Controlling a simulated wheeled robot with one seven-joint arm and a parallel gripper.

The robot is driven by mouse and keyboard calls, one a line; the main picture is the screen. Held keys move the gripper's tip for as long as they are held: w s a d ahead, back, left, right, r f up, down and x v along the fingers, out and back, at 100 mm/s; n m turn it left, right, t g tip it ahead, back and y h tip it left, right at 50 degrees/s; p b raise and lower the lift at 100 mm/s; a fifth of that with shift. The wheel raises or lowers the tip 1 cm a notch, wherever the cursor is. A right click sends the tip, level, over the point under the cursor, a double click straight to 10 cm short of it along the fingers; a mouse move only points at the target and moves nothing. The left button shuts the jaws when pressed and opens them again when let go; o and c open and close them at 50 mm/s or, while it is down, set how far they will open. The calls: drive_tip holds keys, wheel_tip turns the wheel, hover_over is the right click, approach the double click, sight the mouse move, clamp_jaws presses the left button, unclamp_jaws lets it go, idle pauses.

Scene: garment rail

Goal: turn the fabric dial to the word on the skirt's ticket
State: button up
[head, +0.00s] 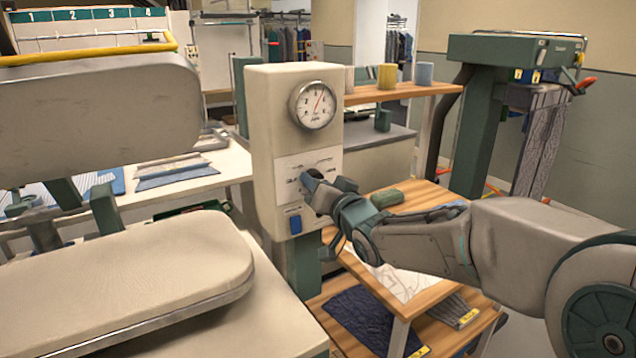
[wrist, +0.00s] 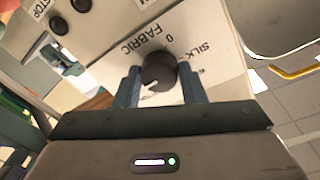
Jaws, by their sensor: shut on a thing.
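The fabric dial (wrist: 158,70) is a dark round knob on a white label plate (head: 296,164) on the cream control box. In the wrist view its pale mark is on the knob's lower side, away from the printed 0; "FABRIC" and "SILK" are legible nearby. Which word the mark faces cannot be read. My gripper (wrist: 160,88) is shut on the dial, one finger on each side. In the head view my gripper (head: 314,188) covers most of the knob. Folded garments with yellow tickets (head: 467,318) lie on the low shelf; I cannot tell which is the skirt, and the ticket words are illegible.
A gauge (head: 313,104) sits above the dial and a blue switch (head: 294,220) below it. The padded press (head: 140,265) stands close on the left. A wooden table (head: 415,196) lies behind and below my arm. A green stand (head: 482,130) is at right.

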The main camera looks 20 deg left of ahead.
idle(0.3)
drive_tip(key=o, duration=1)
drive_tip(key=v, duration=1.3)
drive_tip(key=shift+s+d, duration=0.25)
drive_tip(key=shift+s, duration=0.05)
drive_tip(key=shift+f, duration=0.1)
